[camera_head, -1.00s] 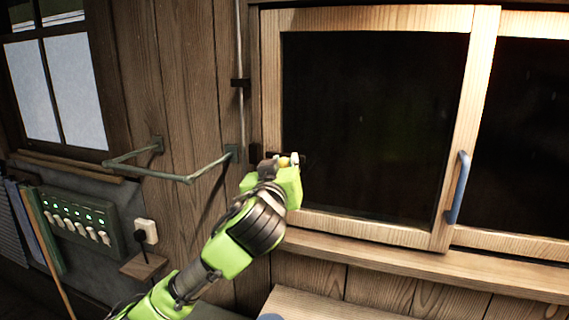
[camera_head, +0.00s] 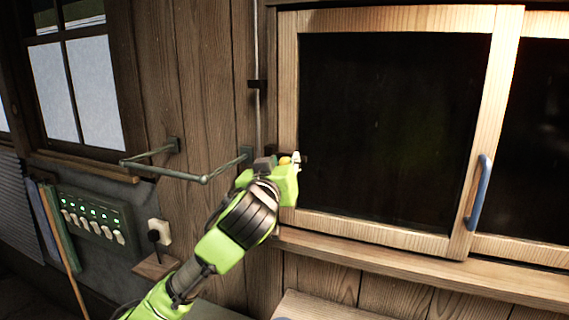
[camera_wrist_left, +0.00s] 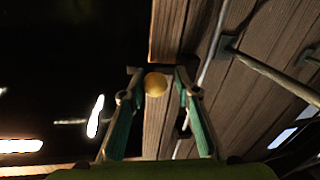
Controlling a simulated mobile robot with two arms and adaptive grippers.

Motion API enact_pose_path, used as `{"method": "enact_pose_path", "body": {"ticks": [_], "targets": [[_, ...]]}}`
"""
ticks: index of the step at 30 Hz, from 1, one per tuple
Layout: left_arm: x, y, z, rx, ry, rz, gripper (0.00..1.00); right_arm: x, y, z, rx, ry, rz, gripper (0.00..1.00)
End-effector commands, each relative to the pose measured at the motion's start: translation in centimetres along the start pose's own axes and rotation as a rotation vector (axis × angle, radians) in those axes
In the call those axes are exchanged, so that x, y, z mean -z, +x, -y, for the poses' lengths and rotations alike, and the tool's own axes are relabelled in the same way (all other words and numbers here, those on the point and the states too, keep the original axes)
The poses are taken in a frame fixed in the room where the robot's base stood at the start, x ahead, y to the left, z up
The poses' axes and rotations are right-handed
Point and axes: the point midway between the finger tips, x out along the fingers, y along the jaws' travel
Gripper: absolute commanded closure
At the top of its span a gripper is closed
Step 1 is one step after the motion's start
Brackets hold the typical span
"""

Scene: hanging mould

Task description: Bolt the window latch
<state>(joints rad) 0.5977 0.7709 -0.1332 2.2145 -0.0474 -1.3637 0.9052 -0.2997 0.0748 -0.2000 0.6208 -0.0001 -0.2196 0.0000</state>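The latch's round yellow knob (camera_wrist_left: 156,84) sits between the two fingers of my left gripper (camera_wrist_left: 157,78) in the left wrist view. The fingers are on either side of the knob; I cannot tell if both touch it. In the head view my left gripper (camera_head: 285,165) is at the left edge of the wooden window frame (camera_head: 288,90). Small yellow and dark latch parts (camera_head: 284,161) show at its tip, mostly hidden by the gripper. My right gripper is not in view.
A blue handle (camera_head: 479,193) is on the sliding window's right stile. A green metal bracket (camera_head: 204,180) juts from the wall left of my gripper. A thin vertical rod (camera_head: 257,60) runs above it. A switch panel (camera_head: 95,220) is at lower left.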

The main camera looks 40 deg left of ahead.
Motion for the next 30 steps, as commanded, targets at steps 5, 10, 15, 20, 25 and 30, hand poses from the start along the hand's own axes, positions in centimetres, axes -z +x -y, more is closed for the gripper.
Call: {"method": "enact_pose_path", "body": {"ticks": [5,10,15,20,25,30], "targets": [[-0.1,0.0,0.0,0.001,0.000,0.002,0.72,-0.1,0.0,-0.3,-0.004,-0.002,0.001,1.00],[-0.1,-0.1,-0.1,-0.001,0.000,0.002,0.72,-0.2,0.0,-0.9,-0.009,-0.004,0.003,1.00],[-0.1,-1.8,-0.1,-0.003,-0.001,0.001,0.72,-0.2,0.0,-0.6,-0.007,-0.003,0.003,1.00],[-0.1,-4.4,-0.1,-0.003,-0.001,0.000,0.72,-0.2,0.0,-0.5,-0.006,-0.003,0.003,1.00],[-0.1,-6.6,-0.1,-0.001,0.000,0.001,0.72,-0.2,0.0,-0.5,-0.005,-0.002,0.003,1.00],[-0.1,-7.5,0.0,0.001,0.000,0.002,0.72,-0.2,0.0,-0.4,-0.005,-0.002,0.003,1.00]]}}
